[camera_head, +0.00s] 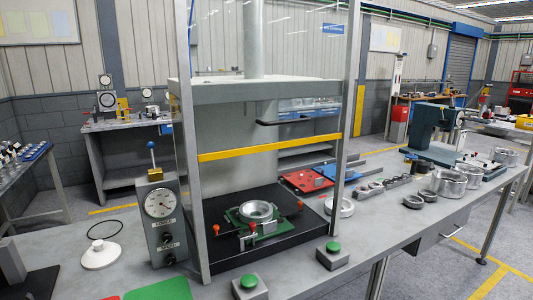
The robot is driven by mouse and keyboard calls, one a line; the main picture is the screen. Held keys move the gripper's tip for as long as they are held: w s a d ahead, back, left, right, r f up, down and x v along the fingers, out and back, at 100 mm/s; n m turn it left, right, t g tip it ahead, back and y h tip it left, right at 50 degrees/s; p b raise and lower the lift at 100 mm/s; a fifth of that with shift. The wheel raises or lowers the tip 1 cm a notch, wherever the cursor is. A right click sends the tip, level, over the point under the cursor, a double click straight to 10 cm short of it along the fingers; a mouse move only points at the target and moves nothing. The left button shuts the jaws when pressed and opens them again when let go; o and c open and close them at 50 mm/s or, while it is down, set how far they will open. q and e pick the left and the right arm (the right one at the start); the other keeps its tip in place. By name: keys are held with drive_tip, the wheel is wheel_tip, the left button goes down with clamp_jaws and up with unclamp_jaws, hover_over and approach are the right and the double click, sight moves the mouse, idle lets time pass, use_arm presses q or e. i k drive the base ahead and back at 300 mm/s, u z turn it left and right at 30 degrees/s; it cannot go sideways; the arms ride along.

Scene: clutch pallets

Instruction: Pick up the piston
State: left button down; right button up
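I cannot tell for sure which part is the piston. A pale round part with a wide base and a small raised top (100,254) sits on the grey bench at the left front. A silver ring-shaped part (257,212) sits in a green fixture (237,220) with red-knobbed clamps, inside the press frame. Larger silver cylindrical parts (448,184) stand on the bench at the right. Neither of my grippers can be made out in this view.
The press frame (187,190) with a yellow bar stands mid-bench. A gauge box (161,215) with a lever is beside it. A black thin ring (105,229) lies behind the pale part. Two green-button boxes (333,254) and a green mat (160,290) are at the front.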

sight(264, 208)
drive_tip(key=z, duration=1.25)
drive_tip(key=i, duration=1.75)
drive_tip(key=u, duration=2.75)
